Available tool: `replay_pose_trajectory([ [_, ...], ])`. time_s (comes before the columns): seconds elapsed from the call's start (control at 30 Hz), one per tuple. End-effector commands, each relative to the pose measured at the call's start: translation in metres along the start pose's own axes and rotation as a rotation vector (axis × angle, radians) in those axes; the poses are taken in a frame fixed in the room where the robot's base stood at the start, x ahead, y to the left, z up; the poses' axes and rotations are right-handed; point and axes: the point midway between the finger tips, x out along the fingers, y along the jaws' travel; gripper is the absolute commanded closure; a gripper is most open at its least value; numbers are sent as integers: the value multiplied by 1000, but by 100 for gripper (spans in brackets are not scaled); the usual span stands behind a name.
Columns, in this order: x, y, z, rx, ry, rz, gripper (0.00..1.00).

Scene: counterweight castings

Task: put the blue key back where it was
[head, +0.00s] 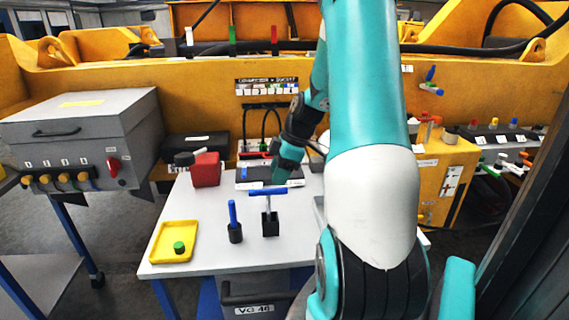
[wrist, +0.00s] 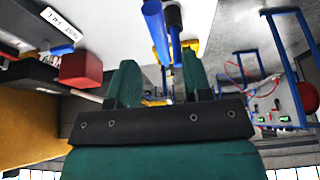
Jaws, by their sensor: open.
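A blue T-shaped key (head: 268,191) stands upright in a small black block (head: 270,226) on the white table, its crossbar on top. A blue rod (head: 232,213) stands in a black round base (head: 235,234) to its left. My gripper (head: 280,178) is open, just behind and above the crossbar in the head view. In the wrist view, a blue bar (wrist: 156,30), probably the crossbar, shows ahead, between the two teal fingers (wrist: 158,70) in the picture. I cannot tell whether it touches them.
A yellow tray (head: 174,256) with a green piece (head: 179,247) lies at the front left of the white table (head: 205,270). A red block (head: 206,170) is at the back left. A grey cabinet (head: 85,135) stands to the left.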

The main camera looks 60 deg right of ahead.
Motion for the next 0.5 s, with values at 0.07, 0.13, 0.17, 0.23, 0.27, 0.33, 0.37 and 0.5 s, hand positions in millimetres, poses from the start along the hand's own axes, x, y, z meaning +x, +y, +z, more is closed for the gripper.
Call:
replay_pose_trajectory([
  [0.07,-16,1,1,0,-1,7,55],
  [0.13,-27,0,1,0,-1,4,55],
  [0.17,-32,1,1,0,0,5,55],
  [0.23,-39,1,1,1,0,3,55],
  [0.27,-42,1,1,1,0,2,55],
  [0.33,-46,0,0,0,0,0,55],
  [0.37,-47,0,0,-1,0,0,55],
  [0.5,-47,-2,-4,-1,0,-3,55],
])
